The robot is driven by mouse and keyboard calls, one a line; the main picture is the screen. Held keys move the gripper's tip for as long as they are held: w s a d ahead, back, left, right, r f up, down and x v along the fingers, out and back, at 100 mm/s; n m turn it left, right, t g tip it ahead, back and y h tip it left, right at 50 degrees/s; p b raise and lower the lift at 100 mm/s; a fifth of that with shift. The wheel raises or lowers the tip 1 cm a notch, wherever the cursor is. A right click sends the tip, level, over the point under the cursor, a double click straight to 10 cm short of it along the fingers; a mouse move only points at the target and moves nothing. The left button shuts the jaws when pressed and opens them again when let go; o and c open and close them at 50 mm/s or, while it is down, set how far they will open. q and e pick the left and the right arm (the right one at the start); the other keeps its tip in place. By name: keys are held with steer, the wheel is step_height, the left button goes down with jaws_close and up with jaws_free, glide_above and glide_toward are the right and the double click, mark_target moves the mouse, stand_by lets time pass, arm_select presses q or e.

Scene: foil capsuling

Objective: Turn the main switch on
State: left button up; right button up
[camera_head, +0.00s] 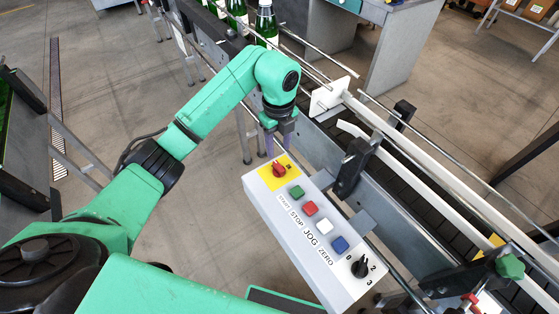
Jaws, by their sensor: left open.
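The main switch (279,169) is a red rotary knob on a yellow plate at the far left end of a white control box (262,200). My left gripper (279,148) points down just above and behind the knob, close to the plate's far edge. Its fingers are dark and partly blurred against the box. It is open, with nothing seen between the fingers. Whether a finger touches the knob I cannot tell. My right gripper is not in view.
The box also carries green, red, white and blue buttons (340,244) and a black selector (361,267). A conveyor with rails (410,150) runs behind it. Green bottles (266,22) stand at the top. Open floor (190,240) lies left of the box.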

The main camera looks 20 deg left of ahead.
mark_target(279, 166)
arm_select(q)
steer(key=f, duration=0.4)
steer(key=f+p, duration=0.1)
steer(key=f, duration=0.2)
steer(key=shift+w+f+p, duration=0.2)
steer(key=shift+f+p, duration=0.1)
steer(key=shift+f, duration=0.55)
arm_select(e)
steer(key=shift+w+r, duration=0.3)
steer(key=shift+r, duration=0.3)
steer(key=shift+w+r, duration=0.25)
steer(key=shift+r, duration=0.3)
arm_select(q)
jaws_close()
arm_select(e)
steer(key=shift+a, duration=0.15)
